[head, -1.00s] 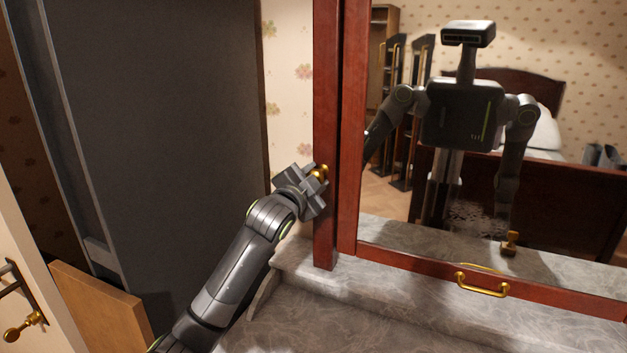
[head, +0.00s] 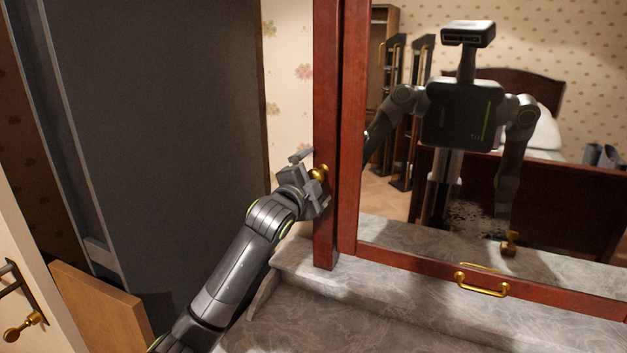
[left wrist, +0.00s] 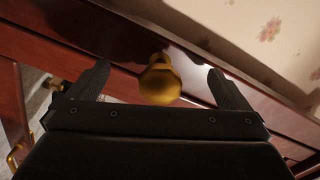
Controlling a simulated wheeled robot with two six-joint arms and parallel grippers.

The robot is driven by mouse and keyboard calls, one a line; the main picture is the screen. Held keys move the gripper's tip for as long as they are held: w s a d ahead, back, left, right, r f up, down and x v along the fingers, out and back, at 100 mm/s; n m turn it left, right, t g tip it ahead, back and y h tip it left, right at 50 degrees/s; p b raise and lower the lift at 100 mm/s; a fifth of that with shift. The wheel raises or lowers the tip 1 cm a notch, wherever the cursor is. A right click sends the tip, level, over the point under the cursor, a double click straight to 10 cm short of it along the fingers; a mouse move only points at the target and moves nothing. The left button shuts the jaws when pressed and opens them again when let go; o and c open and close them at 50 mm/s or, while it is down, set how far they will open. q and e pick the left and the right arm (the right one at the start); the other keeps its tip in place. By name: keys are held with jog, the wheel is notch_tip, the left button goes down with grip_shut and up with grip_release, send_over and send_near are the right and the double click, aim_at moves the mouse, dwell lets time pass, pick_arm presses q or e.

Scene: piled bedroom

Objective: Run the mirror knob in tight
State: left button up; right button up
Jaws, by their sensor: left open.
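The brass mirror knob (head: 319,172) sits on the red-brown wooden post (head: 325,220) at the left of the mirror. My left gripper (head: 310,180) is at the knob in the head view. In the left wrist view the knob (left wrist: 160,80) stands between the two open fingers of my left gripper (left wrist: 160,88), with a gap on each side. The mirror (head: 450,150) reflects my own head, body and arms. My right gripper itself does not show directly.
A grey stone top (head: 400,285) lies below the mirror. A brass handle (head: 482,286) is on the mirror's lower frame. A large dark grey panel (head: 165,120) stands to the left of my arm. A light door with a brass handle (head: 22,325) is at the lower left.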

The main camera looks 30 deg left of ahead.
pick_arm(q)
jog(key=s+p, duration=0.3)
jog(key=s, duration=0.4)
jog(key=shift+d, duration=0.2)
dwell(0.6)
